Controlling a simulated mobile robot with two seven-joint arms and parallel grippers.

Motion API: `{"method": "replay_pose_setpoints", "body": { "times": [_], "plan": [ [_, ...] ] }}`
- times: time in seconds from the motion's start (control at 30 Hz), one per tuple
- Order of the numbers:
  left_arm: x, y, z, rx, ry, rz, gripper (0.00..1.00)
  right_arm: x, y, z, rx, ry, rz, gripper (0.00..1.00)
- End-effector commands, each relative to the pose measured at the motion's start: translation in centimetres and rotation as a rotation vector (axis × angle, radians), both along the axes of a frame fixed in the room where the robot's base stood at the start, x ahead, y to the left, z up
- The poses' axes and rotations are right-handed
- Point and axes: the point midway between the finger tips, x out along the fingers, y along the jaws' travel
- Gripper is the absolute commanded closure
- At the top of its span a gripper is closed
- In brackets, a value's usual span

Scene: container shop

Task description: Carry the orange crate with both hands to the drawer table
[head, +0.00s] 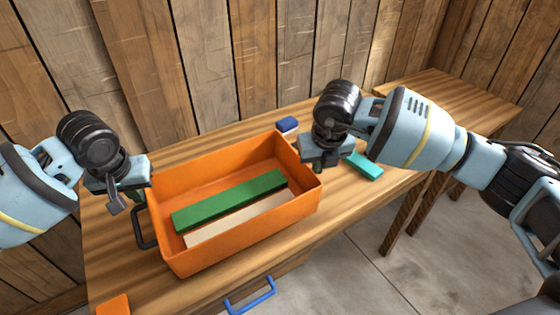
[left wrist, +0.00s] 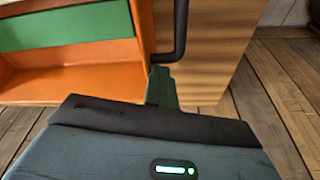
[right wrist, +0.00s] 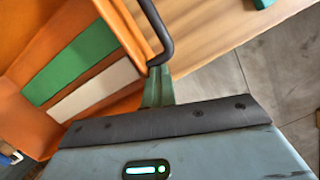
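The orange crate (head: 245,237) sits upright on a wooden table (head: 215,290) with a blue drawer-style handle (head: 250,296) at its front. A green board (head: 230,199) and a pale board (head: 235,220) lie inside it. My left gripper (head: 128,193) is at the crate's left end, by the far end of its black handle (head: 145,228). In the left wrist view its finger meets that handle's bend (left wrist: 180,45). My right gripper (head: 322,163) is at the crate's right end. In the right wrist view its finger meets the other black handle (right wrist: 161,40). Whether either gripper is closed cannot be told.
A teal block (head: 365,166) lies right of the crate, beside my right gripper. A small blue-topped item (head: 288,126) stands behind the crate. An orange piece (head: 114,305) shows at the front left. Another wooden table (head: 440,98) stands at the back right, against plank walls.

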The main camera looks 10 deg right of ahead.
Motion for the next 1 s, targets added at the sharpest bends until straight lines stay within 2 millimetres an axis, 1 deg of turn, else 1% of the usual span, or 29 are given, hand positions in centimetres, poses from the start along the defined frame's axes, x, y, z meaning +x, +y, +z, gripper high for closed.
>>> {"method": "replay_pose_setpoints", "body": {
  "times": [0.03,0.8,1.0],
  "plan": [
    [-0.1,-0.7,0.2,-0.014,-0.005,-0.014,1.0,0.0,0.7,0.2,0.013,-0.005,0.012,1.0],
    [-0.1,-0.7,-2.9,-0.013,-0.001,-0.014,1.0,-0.1,0.6,-2.9,0.012,-0.002,0.01,1.0],
    [-0.1,-0.2,-2.8,-0.012,-0.003,-0.013,1.0,0.0,0.2,-2.8,0.012,-0.004,0.01,1.0]
  ]
}}
